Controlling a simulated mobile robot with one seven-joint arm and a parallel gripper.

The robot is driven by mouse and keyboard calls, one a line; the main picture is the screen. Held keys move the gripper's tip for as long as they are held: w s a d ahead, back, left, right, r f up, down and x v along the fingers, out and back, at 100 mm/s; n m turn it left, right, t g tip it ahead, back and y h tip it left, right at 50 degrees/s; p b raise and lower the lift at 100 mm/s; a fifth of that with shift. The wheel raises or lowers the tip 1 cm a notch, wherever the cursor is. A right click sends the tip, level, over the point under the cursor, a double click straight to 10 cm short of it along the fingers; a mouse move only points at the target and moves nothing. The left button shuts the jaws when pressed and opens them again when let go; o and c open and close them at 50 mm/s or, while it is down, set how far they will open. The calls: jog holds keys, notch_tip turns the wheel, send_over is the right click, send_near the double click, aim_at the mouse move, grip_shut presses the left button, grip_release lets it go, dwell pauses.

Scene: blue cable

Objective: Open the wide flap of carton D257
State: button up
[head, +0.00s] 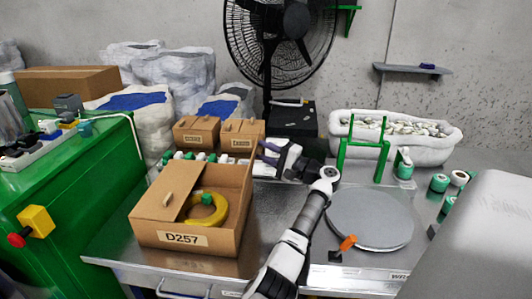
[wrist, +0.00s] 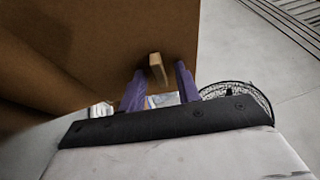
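Carton D257 (head: 172,238) stands on the metal table, its label facing front. A flap with a small tab (head: 167,199) covers its left part. The right part is uncovered, with a yellow coil (head: 217,212) and a green piece inside. A brown flap (head: 247,185) stands raised at the right side. My gripper (head: 265,152) is at the top of this raised flap. In the wrist view, my purple fingers (wrist: 160,88) are apart, on either side of a wooden tab (wrist: 157,69) on a brown cardboard panel (wrist: 100,45). Gaps show between tab and fingers.
Two small cartons (head: 197,132) stand behind D257. A round grey disc (head: 370,218) and a green frame (head: 363,150) are to the right. A white bin (head: 440,148) is at the back right, a fan (head: 282,40) behind. A green cabinet (head: 75,195) stands left.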

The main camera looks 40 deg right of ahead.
jog(key=b+v, duration=0.1)
jog(key=v, duration=0.6)
jog(key=shift+s+b, duration=0.25)
jog(key=shift+b, duration=0.15)
jog(key=shift+c, duration=0.3)
